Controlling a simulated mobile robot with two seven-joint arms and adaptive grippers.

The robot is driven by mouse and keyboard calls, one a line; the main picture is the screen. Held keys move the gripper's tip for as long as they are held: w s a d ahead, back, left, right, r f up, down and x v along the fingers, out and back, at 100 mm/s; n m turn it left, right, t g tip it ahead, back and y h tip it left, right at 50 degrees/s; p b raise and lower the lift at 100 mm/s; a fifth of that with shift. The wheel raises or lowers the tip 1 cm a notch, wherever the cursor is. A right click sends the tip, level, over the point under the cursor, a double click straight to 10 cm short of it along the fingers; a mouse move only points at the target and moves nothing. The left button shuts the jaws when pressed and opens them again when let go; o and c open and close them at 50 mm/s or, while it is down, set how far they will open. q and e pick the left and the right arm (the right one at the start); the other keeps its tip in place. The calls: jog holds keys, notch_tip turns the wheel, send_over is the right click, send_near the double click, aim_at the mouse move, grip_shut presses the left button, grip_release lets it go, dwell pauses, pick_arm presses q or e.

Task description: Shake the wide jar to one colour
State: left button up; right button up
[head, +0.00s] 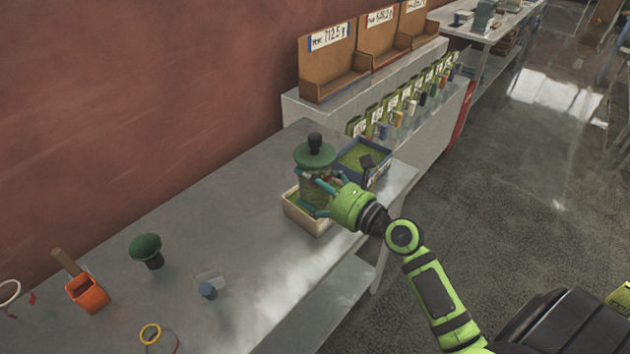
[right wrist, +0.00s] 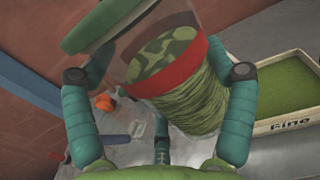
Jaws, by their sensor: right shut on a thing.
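The wide jar (head: 316,182) has a green lid (head: 315,153) with a dark knob, and looks roughly upright in the head view. My right gripper (head: 322,197) is shut on the jar from the side, with its teal fingers around the body. In the right wrist view the clear jar (right wrist: 172,75) shows patchy light and dark green contents, a red band and a ridged green lower part. The jar is over a cream tray (head: 304,222); whether it touches the tray is hidden. My left gripper is not in view.
A blue-rimmed tray (head: 378,178) of green powder stands beside the jar. On the bench are a dark green knobbed piece (head: 146,249), an orange scoop (head: 87,294), a small blue-grey item (head: 208,290) and a yellow ring (head: 151,333). Brown bins (head: 331,75) stand behind. The middle bench is fairly clear.

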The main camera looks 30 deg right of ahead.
aim_at(330, 176)
jog(key=a, duration=0.5)
jog(key=d+b, duration=0.2)
jog(key=d, duration=0.7)
jog(key=shift+d, duration=0.25)
jog(key=shift+a+r, duration=0.2)
jog(key=a+p, duration=0.2)
jog(key=a, duration=0.7)
jog(key=d, duration=0.3)
jog(key=d+b, duration=0.1)
jog(key=d, duration=0.2)
jog(key=d+b, duration=0.1)
jog(key=d, duration=0.2)
jog(key=shift+d+f, duration=0.1)
jog(key=shift+f, duration=0.15)
jog(key=shift+r, duration=0.15)
jog(key=shift+a+r+p, duration=0.25)
jog(key=shift+a+p, duration=0.7)
jog(key=shift+p, duration=0.15)
jog(key=shift+a+f, duration=0.2)
jog(key=shift+a, duration=1.15)
jog(key=shift+f, duration=0.1)
